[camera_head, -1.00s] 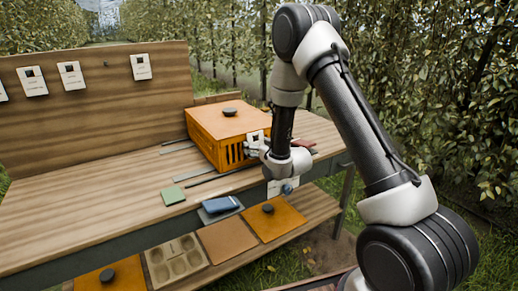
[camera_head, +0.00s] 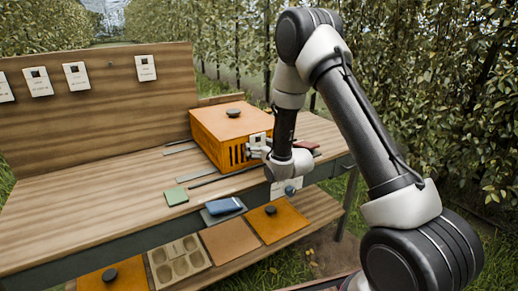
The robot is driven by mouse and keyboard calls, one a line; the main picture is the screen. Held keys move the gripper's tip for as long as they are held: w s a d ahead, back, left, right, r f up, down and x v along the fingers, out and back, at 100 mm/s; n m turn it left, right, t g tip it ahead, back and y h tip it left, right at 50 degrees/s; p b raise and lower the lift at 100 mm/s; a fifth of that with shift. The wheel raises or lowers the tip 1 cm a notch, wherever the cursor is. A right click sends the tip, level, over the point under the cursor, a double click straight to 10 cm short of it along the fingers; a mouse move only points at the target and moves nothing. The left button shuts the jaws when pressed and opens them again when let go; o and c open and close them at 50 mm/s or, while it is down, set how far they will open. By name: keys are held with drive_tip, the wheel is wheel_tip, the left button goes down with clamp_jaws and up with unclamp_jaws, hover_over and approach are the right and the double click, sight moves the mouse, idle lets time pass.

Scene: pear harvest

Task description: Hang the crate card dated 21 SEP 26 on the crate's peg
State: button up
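The orange crate (camera_head: 208,128) stands on the table with a lid and a dark knob on top. A small white card (camera_head: 257,138) with a dark mark is at the right part of its slatted front. My gripper (camera_head: 259,151) is at the card's lower edge, close to the crate front. Its fingers are small and partly hidden, so I cannot tell whether they grip the card. The peg on the crate is hidden, and the card's date is too small to read. Other white cards hang on the wooden board, one of them at the right (camera_head: 145,68).
A bare peg (camera_head: 109,63) shows on the board between cards. A green pad (camera_head: 174,196) and a blue item (camera_head: 224,205) lie near the table's front edge. The lower shelf holds orange lids (camera_head: 276,222) and a moulded tray (camera_head: 179,264). The table's left side is clear.

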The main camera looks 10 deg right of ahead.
drive_tip(key=shift+s, duration=0.1)
idle(0.3)
drive_tip(key=v, duration=1.1)
drive_tip(key=s+d+f+g+h, duration=0.3)
drive_tip(key=s+f+g, duration=0.45)
drive_tip(key=f, duration=0.45)
drive_tip(key=s+d+r+g+h, duration=0.1)
drive_tip(key=s+d+g, duration=0.2)
drive_tip(key=s, duration=0.3)
drive_tip(key=s+d+r+m, duration=0.1)
drive_tip(key=s+d+r, duration=0.1)
drive_tip(key=s+r, duration=0.5)
drive_tip(key=s+d+r+m, duration=0.1)
drive_tip(key=s+d+r, duration=0.1)
drive_tip(key=s+r, duration=0.5)
drive_tip(key=s+d+r+m, duration=0.1)
drive_tip(key=s+r, duration=0.6)
drive_tip(key=r, duration=0.9)
drive_tip(key=shift+d+m+h, duration=0.3)
drive_tip(key=shift+d+h, duration=0.1)
drive_tip(key=shift+d, duration=0.1)
drive_tip(key=shift+s+r, duration=0.1)
drive_tip(key=shift+s, duration=0.05)
